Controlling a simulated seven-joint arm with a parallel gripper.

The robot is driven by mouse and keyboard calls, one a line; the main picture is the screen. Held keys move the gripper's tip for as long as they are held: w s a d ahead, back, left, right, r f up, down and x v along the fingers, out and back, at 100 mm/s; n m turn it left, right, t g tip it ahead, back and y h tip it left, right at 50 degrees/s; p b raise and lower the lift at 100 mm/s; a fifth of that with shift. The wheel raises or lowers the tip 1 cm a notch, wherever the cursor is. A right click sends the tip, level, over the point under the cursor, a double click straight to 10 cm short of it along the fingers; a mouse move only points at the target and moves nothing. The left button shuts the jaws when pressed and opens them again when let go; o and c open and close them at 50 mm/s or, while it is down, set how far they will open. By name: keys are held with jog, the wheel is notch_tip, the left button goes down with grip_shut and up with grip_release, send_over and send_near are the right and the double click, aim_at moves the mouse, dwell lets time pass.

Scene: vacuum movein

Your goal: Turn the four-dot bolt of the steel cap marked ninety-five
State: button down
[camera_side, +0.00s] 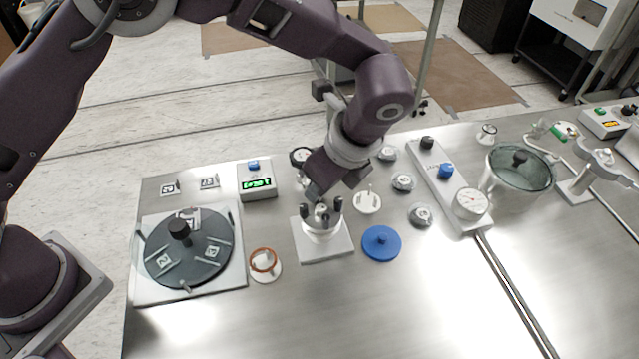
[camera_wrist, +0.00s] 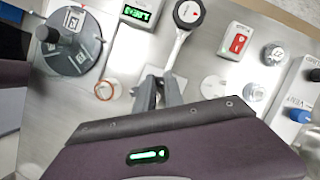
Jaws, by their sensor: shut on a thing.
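My gripper (camera_side: 318,195) points down just above a white pedestal (camera_side: 322,230) on a square plate (camera_side: 326,249). Dark upright posts stand around the pedestal's top. In the wrist view my gripper (camera_wrist: 160,92) is shut on the white handle of a tool (camera_wrist: 175,50) with a black-ringed round head (camera_wrist: 188,13). That head also shows in the side view (camera_side: 300,156), behind the gripper. Several small steel caps stand to the right, among them one cap (camera_side: 403,182) and another cap (camera_side: 420,215). The tool's lower end is hidden.
A dark round plate (camera_side: 208,262) with a knob stands at left. A display box (camera_side: 257,183), an orange ring (camera_side: 264,260) and a blue lid (camera_side: 381,243) lie close by. A gauge panel (camera_side: 450,188) and glass pot (camera_side: 519,172) stand at right. The front table is clear.

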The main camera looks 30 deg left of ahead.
jog(key=c, duration=1.7)
grip_release()
jog(key=v, duration=0.7)
jog(key=shift+r, duration=0.1)
